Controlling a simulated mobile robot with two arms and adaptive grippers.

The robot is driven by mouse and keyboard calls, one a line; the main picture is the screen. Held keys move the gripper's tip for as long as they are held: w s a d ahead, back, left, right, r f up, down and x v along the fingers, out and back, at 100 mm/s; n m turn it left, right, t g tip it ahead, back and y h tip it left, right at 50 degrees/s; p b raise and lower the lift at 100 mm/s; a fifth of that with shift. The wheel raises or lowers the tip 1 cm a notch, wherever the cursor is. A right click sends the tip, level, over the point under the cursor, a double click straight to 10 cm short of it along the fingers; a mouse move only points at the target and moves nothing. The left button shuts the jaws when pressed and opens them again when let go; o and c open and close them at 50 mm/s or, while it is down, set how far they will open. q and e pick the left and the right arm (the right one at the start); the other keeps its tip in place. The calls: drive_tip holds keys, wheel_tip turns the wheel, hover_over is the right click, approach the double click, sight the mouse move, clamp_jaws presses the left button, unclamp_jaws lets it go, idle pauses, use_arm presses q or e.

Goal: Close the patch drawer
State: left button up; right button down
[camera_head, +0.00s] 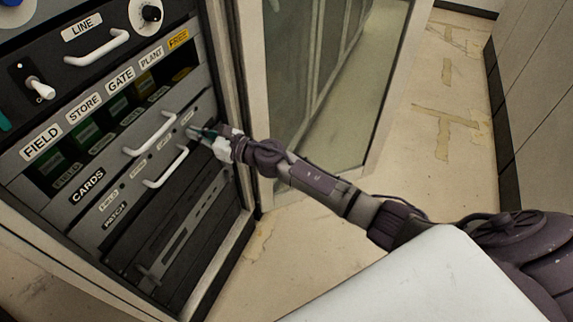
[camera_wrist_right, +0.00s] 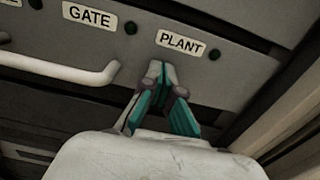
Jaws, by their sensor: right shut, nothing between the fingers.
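The patch drawer's grey front (camera_head: 130,192), with its PATCH label and pale bar handle (camera_head: 166,167), is low in the rack in the head view. A row of small labels and jacks runs along it. My right gripper (camera_head: 198,132) is at the right end of this front, off the handle. In the wrist view my right gripper's fingertips (camera_wrist_right: 160,74) meet just below the PLANT label (camera_wrist_right: 181,43), at or very near the drawer front (camera_wrist_right: 120,62); contact is unclear. The handle (camera_wrist_right: 60,69) shows at left. How far the drawer stands out is hard to tell. My left gripper is out of view.
The cards drawer (camera_head: 88,186) with its handle (camera_head: 150,133) is just above. An open glass cabinet door (camera_head: 335,90) stands right of the rack, behind my right arm. A slotted panel (camera_head: 185,235) is below. The floor (camera_head: 440,130) to the right is clear.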

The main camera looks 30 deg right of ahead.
drive_tip(key=shift+w+a+r, duration=0.15)
drive_tip(key=shift+w+r, duration=0.05)
drive_tip(key=shift+r, duration=0.05)
